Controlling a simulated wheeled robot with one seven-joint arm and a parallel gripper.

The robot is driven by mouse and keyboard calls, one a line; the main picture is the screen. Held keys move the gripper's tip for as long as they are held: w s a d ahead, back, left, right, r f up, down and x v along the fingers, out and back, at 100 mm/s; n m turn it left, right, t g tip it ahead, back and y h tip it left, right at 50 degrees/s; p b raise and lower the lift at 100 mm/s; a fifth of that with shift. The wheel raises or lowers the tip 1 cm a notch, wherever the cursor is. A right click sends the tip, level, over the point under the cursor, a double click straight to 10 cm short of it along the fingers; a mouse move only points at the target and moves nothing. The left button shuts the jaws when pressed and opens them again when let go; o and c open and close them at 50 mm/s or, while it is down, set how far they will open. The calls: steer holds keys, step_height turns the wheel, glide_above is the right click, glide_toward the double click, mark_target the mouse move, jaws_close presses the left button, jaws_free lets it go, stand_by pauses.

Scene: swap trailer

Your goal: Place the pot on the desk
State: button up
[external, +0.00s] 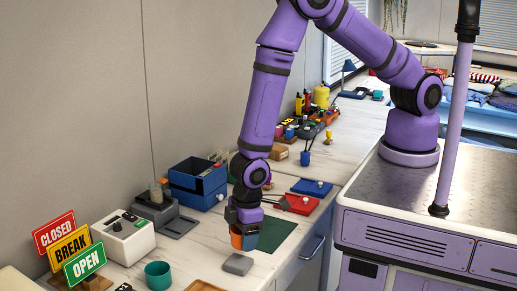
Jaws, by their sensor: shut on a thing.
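My gripper (246,226) points down over the long pale desk (212,250). It is shut on a small orange pot (236,241), which is partly hidden by the fingers. The pot hangs near the left edge of a dark green mat (278,236), just above or at the desk surface; I cannot tell whether it touches. A grey flat block (237,264) lies just in front of the pot.
A teal cup (158,275) stands at the front left. Red (299,204) and blue trays (312,187) lie behind the mat.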

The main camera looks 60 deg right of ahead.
glide_above(181, 264)
steer(key=shift+s+d+f, duration=0.2)
steer(key=shift+s+f, duration=0.05)
steer(key=shift+f, duration=0.5)
steer(key=shift+w+a+f, duration=0.1)
steer(key=shift+f, duration=1.65)
steer(key=shift+f, duration=0.15)
steer(key=o, duration=0.9)
steer(key=r, duration=0.8)
steer(key=s+d+r, duration=0.1)
steer(key=r, duration=0.3)
steer(key=shift+d+r, duration=0.1)
steer(key=shift+w, duration=0.1)
